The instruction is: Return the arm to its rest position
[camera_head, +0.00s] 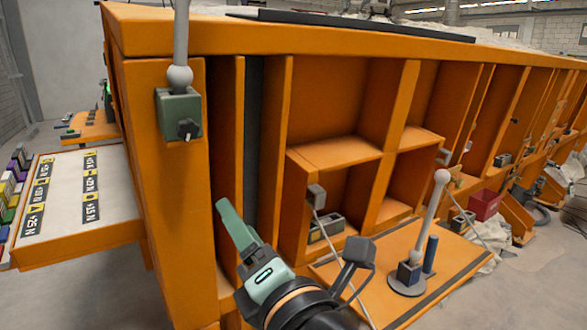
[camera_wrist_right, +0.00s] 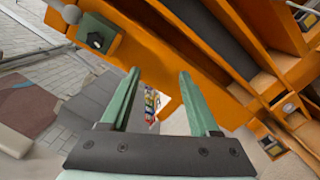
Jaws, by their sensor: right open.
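My right gripper (camera_head: 236,226) reaches up from the bottom middle of the head view, in front of the orange sandbed frame (camera_head: 160,90). In the right wrist view its two green fingers (camera_wrist_right: 162,98) stand apart with nothing between them. The gripper is empty and appears apart from the frame. A grey-green clamp block (camera_head: 179,112) with a dark knob, holding a grey ball-ended rod, is on the frame's front post, above and left of the gripper. The block also shows in the right wrist view (camera_wrist_right: 97,35) at upper left. My left gripper is not in view.
A white-topped side shelf (camera_head: 67,200) with labelled rows juts out at left. Open orange compartments (camera_head: 335,90) lie right of the gripper. A fold-out orange panel (camera_head: 440,265) carries a grey stand (camera_head: 407,280) with an upright rod. A red bin (camera_head: 484,204) is farther right.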

